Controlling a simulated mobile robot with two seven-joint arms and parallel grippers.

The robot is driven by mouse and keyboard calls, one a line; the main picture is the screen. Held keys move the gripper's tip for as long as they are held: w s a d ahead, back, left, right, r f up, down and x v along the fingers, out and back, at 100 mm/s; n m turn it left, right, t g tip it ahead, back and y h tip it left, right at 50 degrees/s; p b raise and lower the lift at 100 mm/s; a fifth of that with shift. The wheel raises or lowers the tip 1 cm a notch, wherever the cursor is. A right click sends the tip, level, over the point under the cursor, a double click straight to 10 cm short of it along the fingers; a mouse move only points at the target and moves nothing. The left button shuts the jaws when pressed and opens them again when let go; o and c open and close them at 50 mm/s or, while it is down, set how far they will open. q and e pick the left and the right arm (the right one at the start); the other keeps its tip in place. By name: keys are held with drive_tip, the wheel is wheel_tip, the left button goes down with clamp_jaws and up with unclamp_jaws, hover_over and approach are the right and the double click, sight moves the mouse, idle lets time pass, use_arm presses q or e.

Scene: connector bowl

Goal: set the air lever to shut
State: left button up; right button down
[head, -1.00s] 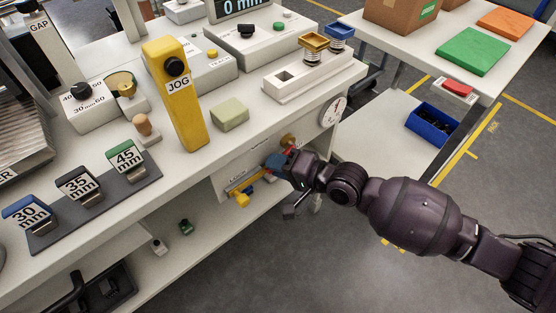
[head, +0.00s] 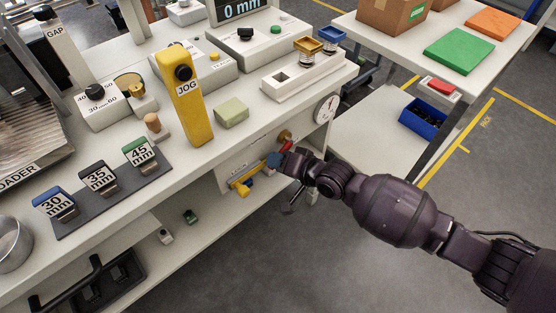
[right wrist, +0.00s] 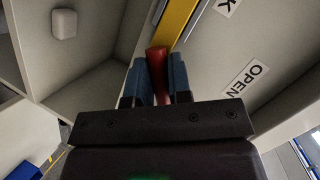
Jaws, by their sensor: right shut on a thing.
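The air lever has a red handle (right wrist: 157,66), seen upright between the blue fingers in the right wrist view. In the head view a bit of its red (head: 286,147) shows beside the brass fitting (head: 285,135) on the bench's front panel. My right gripper (head: 274,160) is shut on the red handle; it also shows in the right wrist view (right wrist: 159,84). An OPEN label (right wrist: 245,78) is on the panel to the right of the handle. The lever's pivot is hidden in the wrist view. My left gripper is not in view.
A yellow bar (right wrist: 176,20) runs just beyond the handle. A yellow part (head: 243,190) hangs low on the panel. A round gauge (head: 326,108) is on the bench end. The yellow JOG pendant (head: 190,110) stands on the bench above. The floor at right is open.

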drive_tip(key=c, duration=1.1)
unclamp_jaws()
drive_tip(key=shift+d, duration=0.1)
drive_tip(key=shift+p+v, duration=1.25)
drive_tip(key=shift+v, duration=4.15)
